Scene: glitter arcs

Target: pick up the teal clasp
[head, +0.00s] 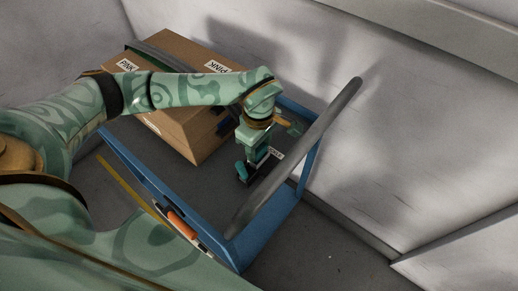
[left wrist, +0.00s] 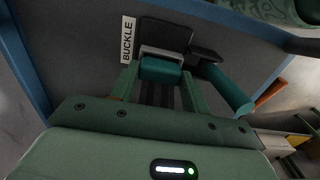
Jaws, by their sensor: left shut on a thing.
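My left gripper (head: 256,152) reaches down from above over the grey deck of a blue-framed cart (head: 215,195). In the left wrist view its two green fingers are shut on a teal block, the teal clasp (left wrist: 160,70). A grey strip and a dark plate lie just beyond the clasp. A teal cylinder (left wrist: 230,92) with a dark end is right of the fingers; whether it joins the clasp I cannot tell. In the head view the clasp is small and partly hidden by the gripper. My right gripper is not in view.
Cardboard boxes (head: 190,125) marked PINK stand on the cart left of my gripper. A thick grey bar (head: 300,155) rises slantwise right of the gripper. A white BUCKLE label (left wrist: 127,40) is near the clasp. An orange handle (head: 182,224) is on the cart's front side. Pale walls stand behind.

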